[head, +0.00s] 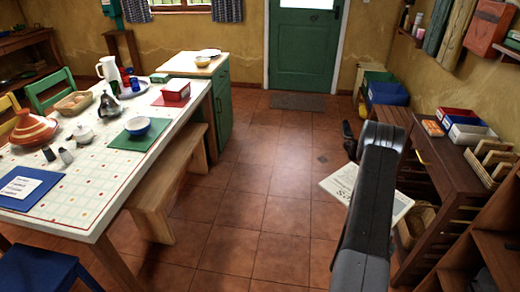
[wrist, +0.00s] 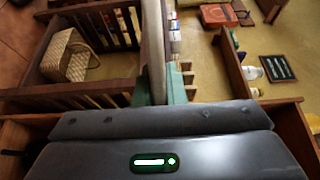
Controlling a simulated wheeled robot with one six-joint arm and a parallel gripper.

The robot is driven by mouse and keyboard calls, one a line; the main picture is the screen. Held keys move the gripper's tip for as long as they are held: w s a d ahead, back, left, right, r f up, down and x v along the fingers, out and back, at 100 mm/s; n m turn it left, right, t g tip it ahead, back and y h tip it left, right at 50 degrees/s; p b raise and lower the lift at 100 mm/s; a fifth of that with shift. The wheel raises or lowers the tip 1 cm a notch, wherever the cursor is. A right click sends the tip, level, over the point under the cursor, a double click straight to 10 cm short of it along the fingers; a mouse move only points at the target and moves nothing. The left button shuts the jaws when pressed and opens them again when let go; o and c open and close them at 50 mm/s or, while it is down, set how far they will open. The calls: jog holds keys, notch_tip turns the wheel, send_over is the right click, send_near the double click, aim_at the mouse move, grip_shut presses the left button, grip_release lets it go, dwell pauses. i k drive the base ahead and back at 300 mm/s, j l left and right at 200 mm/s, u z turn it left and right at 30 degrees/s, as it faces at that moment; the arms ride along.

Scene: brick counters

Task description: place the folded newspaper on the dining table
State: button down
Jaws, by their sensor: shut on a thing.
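The folded newspaper (head: 342,184) is a pale printed sheet behind my dark arm in the head view. It shows on both sides of the arm, beside the right-hand shelves and over the floor. The dining table (head: 98,193) has a white tiled top and stands at the left, well apart from the newspaper.
Open tiled floor (head: 250,205) lies between bench and shelves (head: 440,170).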

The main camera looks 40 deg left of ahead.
aim_at(89, 185)
jog(key=i+u, duration=0.45)
jog(key=i+l+u, duration=0.25)
jog(key=i+u, duration=0.2)
jog(key=j+u, duration=0.2)
jog(key=u, duration=0.2)
jog(key=j+u, duration=0.2)
jog(key=u, duration=0.25)
jog(key=i+j+u, duration=0.1)
jog(key=u, duration=0.3)
jog(key=i+j, duration=0.2)
jog(key=j, duration=0.2)
jog(key=i+j, duration=0.15)
jog(key=j, duration=0.25)
